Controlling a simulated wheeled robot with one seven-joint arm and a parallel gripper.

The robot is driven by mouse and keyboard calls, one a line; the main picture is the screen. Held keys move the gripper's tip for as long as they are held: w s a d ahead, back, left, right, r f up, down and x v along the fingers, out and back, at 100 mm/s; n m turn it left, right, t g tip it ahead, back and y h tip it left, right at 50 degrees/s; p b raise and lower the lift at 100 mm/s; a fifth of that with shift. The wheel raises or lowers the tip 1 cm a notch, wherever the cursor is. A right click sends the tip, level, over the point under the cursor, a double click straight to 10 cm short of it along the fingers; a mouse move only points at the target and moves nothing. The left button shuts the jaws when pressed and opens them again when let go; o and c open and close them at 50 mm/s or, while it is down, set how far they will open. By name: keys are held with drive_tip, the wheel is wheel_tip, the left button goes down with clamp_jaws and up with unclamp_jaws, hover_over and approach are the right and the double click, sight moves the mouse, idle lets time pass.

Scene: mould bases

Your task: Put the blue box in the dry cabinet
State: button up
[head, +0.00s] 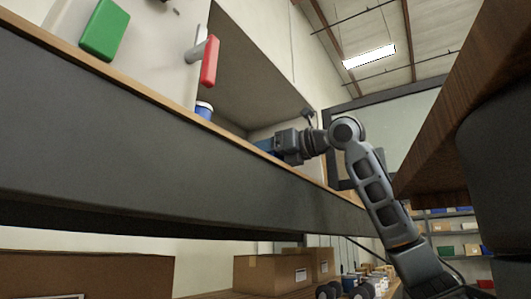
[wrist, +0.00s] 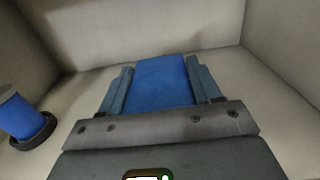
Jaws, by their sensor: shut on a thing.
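My gripper (head: 272,146) is shut on the blue box (head: 264,145), reaching over the shelf edge into the opening of the pale dry cabinet (head: 250,75). In the wrist view the blue box (wrist: 162,82) lies between the two fingers of my gripper (wrist: 160,88), with pale walls and a pale floor around it. Whether the box touches the floor cannot be told. The cabinet's door (head: 150,50) stands open at left, with a red handle (head: 210,60) and a green patch (head: 104,29). The shelf edge hides the cabinet's lower part.
A blue and white round container (head: 204,110) stands left of my gripper; in the wrist view this container (wrist: 18,115) has a dark ring at its base. A long grey shelf front (head: 160,150) runs below. A dark brown board (head: 460,100) overhangs at right.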

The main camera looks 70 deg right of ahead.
drive_tip(key=o, duration=1.3)
drive_tip(key=shift+f, duration=0.1)
drive_tip(key=shift+s, duration=0.1)
drive_tip(key=b+v, duration=0.3)
drive_tip(key=v, duration=0.9)
drive_tip(key=shift+a, duration=0.1)
